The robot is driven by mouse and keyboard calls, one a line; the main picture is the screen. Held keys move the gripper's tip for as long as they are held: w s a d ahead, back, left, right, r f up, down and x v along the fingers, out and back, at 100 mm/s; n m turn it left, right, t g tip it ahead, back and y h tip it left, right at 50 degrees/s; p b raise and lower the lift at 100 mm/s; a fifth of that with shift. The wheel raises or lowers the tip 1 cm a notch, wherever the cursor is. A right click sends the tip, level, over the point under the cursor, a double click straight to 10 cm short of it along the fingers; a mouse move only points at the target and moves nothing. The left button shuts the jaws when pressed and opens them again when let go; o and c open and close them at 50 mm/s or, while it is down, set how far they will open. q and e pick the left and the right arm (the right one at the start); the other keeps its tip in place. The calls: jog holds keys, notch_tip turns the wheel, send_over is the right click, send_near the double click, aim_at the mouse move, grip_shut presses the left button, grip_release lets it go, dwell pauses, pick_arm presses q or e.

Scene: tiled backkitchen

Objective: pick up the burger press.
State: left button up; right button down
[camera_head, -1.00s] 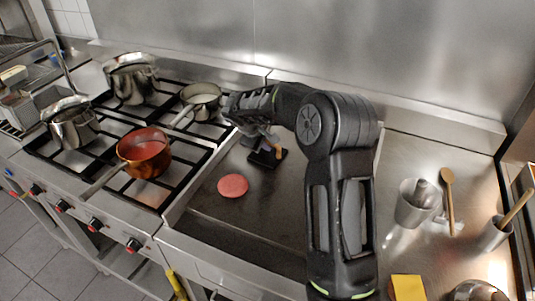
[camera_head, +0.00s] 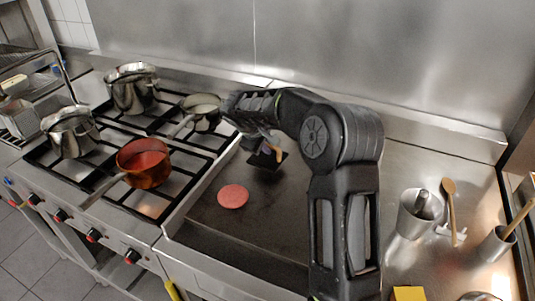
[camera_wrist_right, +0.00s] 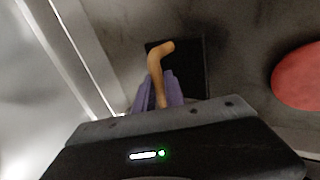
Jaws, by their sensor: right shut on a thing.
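The burger press (camera_head: 265,161) has a flat black square plate and a light wooden handle. It is over the far part of the dark griddle (camera_head: 285,211) and appears slightly above its surface. My right gripper (camera_head: 266,146) is shut on the handle, with the arm hiding part of the press in the head view. In the right wrist view, the purple fingers (camera_wrist_right: 160,90) are closed around the wooden handle (camera_wrist_right: 157,65), and the black plate (camera_wrist_right: 193,60) lies behind it. My left gripper is not in view.
A pink patty (camera_head: 233,196) lies on the griddle, left of my right arm. A copper pan (camera_head: 143,163) and several steel pots stand on the stove at left. A steel cup (camera_head: 415,215) and a wooden spoon (camera_head: 451,210) are at right. The steel wall is close behind.

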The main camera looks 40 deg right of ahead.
notch_tip(320, 180, up, 7)
jog(key=shift+r+b, duration=0.15)
jog(key=shift+b, duration=0.3)
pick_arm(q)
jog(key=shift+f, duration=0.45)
pick_arm(e)
jog(key=shift+r, duration=0.1)
